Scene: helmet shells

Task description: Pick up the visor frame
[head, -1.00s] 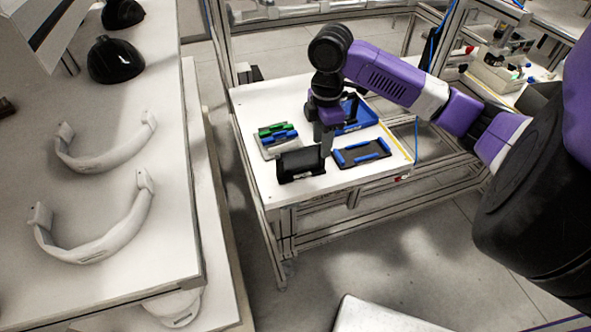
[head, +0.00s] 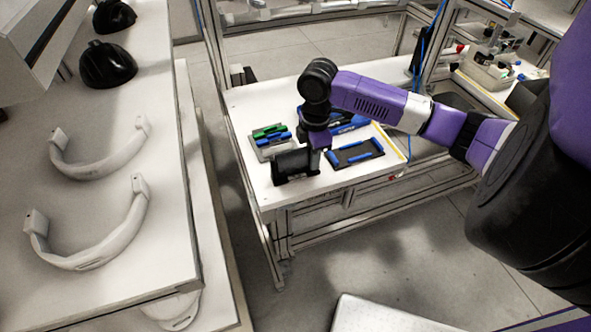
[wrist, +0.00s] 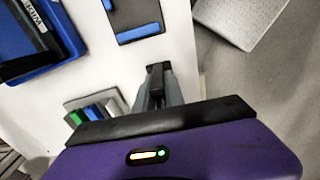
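Two white curved frames, a nearer one (head: 92,240) and a farther one (head: 100,155), lie on the left table in the head view. I cannot tell whether either is the visor frame. My gripper (wrist: 157,72) is far from them, low over the white worktable. In the head view its lower end is right behind a black panel-like piece (head: 296,167), and its fingertips are hidden. In the wrist view the fingers look close together around a narrow dark part. I cannot tell whether they hold anything.
On the worktable (head: 245,105) are a dark tray with blue ends (head: 355,152), a blue bin (head: 350,124) and a grey holder with green and blue parts (head: 268,140). Black shells (head: 107,64) stand at the left table's far end. Floor lies between the tables.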

